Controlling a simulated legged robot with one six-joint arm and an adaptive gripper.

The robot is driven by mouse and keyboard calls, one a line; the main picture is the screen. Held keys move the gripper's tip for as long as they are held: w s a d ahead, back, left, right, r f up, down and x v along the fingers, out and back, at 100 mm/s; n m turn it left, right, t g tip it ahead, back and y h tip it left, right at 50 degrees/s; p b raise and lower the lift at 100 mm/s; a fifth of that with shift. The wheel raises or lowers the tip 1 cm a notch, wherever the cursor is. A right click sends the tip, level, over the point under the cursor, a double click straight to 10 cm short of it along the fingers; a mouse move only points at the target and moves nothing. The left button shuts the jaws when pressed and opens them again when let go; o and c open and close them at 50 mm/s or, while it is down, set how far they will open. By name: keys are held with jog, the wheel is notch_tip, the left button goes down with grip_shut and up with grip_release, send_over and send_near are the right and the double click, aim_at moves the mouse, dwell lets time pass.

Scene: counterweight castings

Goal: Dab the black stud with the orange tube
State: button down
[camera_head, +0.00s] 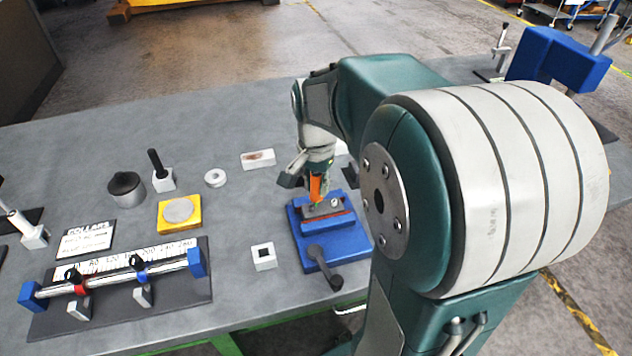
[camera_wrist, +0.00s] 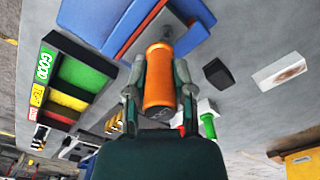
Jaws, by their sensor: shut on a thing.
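My gripper (camera_head: 312,178) is shut on the orange tube (camera_head: 316,187), which hangs tip-down over the blue fixture (camera_head: 305,247). A small green tip shows at its lower end, close above the grey piece in the fixture; I cannot tell if they touch. In the wrist view the two fingers of my gripper (camera_wrist: 160,85) press the sides of the orange tube (camera_wrist: 159,78), and the blue fixture (camera_wrist: 95,18) lies beyond. A small grey round end (camera_wrist: 167,32) shows past the tube. A black upright stud (camera_head: 155,159) stands in a white block, left of my gripper and apart from it.
A dark round pot (camera_head: 126,188), a white ring (camera_head: 215,177), a yellow plate with a grey disc (camera_head: 166,224) and a white square block (camera_head: 264,257) stand left of the fixture. A scaled rail (camera_head: 115,282) lies front left. Grey tabletop between them is bare.

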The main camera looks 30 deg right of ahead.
jog(key=shift+s+f, duration=0.1)
jog(key=shift+f, duration=0.5)
dwell(1.5)
jog(key=shift+r, duration=3.1)
